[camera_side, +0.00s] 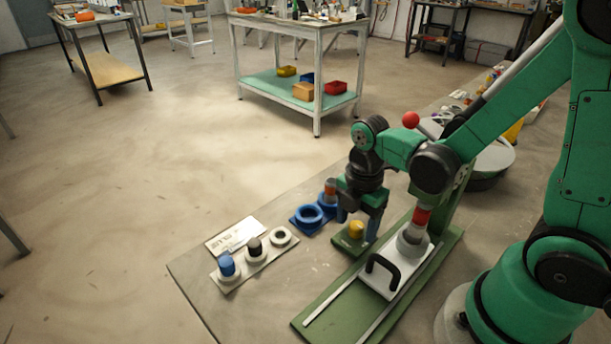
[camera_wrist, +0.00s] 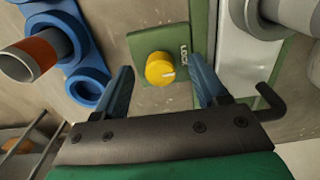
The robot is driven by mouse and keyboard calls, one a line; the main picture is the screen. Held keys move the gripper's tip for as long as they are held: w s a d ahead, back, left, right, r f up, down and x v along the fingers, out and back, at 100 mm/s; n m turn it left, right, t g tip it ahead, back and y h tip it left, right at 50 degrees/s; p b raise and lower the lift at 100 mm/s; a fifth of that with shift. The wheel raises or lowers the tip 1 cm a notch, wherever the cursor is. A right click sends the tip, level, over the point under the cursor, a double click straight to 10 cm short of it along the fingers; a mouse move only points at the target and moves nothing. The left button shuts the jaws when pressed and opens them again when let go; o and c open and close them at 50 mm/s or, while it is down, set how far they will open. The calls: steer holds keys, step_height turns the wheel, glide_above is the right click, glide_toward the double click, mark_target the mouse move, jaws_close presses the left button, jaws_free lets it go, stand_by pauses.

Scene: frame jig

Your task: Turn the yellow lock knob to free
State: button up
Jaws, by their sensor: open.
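The yellow lock knob (camera_side: 356,230) stands on a small green plate (camera_side: 344,245) beside the sliding jig. In the wrist view the knob (camera_wrist: 158,70) carries a short white mark on its right side, pointing right. The word LOCK is printed on the plate (camera_wrist: 143,43) to the knob's upper right; no other label is readable. My gripper (camera_side: 357,227) is over the plate, pointing down. In the wrist view its blue fingers (camera_wrist: 160,84) are open, one on each side of the knob, with gaps between them and it.
Right of the knob is a green base (camera_side: 312,322) with a white carriage (camera_side: 386,284) and black handle (camera_side: 371,266). A blue ring holder (camera_side: 303,226) sits close on the left. A pale peg tray (camera_side: 233,284) and white card (camera_side: 232,233) lie farther left.

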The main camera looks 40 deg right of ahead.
steer(key=shift+f, duration=0.2)
jaws_close()
steer(key=m, duration=0.4)
steer(key=shift+m, duration=0.3)
jaws_free()
